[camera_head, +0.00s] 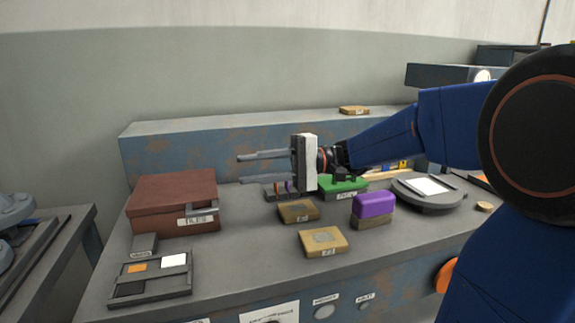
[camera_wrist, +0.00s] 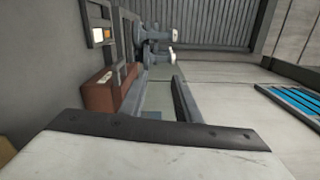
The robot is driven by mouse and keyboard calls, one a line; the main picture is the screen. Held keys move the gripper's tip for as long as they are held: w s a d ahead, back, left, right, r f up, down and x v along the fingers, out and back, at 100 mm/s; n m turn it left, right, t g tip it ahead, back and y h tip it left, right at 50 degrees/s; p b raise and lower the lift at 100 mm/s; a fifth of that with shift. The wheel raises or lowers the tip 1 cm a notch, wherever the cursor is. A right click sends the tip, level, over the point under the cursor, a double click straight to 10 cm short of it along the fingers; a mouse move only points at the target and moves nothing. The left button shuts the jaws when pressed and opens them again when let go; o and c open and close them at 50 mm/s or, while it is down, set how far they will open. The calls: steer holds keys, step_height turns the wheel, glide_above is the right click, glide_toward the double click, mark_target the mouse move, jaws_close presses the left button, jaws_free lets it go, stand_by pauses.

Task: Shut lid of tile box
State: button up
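The tile box (camera_head: 172,205) is a reddish-brown box at the left of the worktop, with a TILES label and a grey handle on its front. Its lid (camera_head: 172,185) looks flat on top, with no clear gap showing. The box also shows in the wrist view (camera_wrist: 108,90), left of my fingers. My gripper (camera_head: 240,169) is in the air to the right of the box, its two fingers apart, pointing left towards it. Nothing shows between the fingers, and they are apart from the box.
A tray (camera_head: 180,287) with coloured tiles lies in front of the box. Small tan blocks (camera_head: 322,241), a purple-topped block (camera_head: 372,206), a green block (camera_head: 343,186) and a round plate (camera_head: 408,199) stand to the right. A raised ledge (camera_head: 210,142) runs along the back.

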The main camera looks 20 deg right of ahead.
steer(key=d, duration=0.8)
stand_by(0.8)
stand_by(0.3)
